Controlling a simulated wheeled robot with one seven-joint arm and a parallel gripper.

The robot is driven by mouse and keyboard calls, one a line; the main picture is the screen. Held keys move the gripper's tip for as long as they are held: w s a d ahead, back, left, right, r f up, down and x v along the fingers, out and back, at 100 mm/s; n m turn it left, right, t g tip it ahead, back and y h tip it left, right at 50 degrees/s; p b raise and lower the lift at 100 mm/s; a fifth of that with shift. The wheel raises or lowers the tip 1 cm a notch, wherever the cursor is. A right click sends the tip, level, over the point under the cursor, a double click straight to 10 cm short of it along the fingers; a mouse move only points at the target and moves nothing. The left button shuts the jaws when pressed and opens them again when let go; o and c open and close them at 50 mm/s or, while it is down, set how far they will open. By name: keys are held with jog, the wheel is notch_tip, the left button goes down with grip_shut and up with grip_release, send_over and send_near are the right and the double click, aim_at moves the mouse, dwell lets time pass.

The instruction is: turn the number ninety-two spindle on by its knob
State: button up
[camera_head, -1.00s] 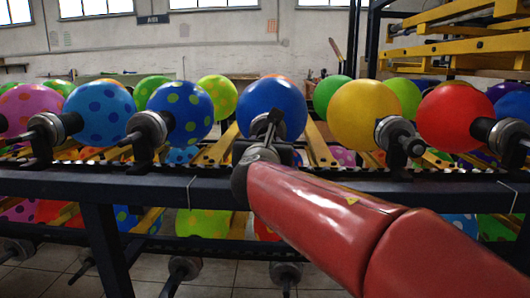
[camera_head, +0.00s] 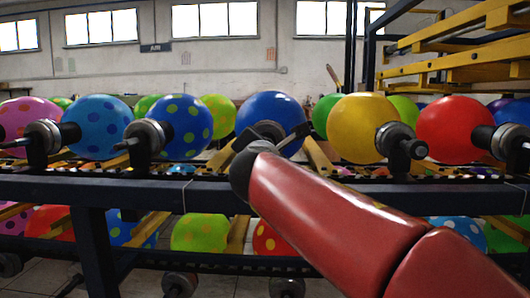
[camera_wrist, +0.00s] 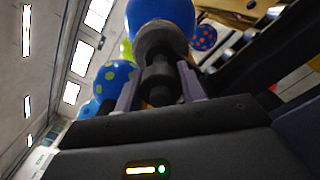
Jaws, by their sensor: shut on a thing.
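A plain blue balloon (camera_head: 271,108) sits on its spindle in the middle of the rack; it also shows in the wrist view (camera_wrist: 160,12). The spindle's dark knob (camera_wrist: 158,84) sticks out toward me. My gripper (camera_wrist: 160,88) is shut on this knob, with a finger on each side. In the head view my gripper (camera_head: 269,138) is at the front of this spindle, and my red arm hides much of the knob. I cannot read the number ninety-two on any spindle.
A yellow balloon (camera_head: 360,128) on its spindle is close on the right; a dotted dark blue balloon (camera_head: 185,124) is close on the left. The dark rack rail (camera_head: 130,190) runs below my gripper. Yellow bars (camera_head: 465,68) stand at the upper right.

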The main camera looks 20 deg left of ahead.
dwell(0.4)
jog(key=o, duration=1)
jog(key=shift+b+v, duration=0.35)
jog(key=shift+v, duration=3.6)
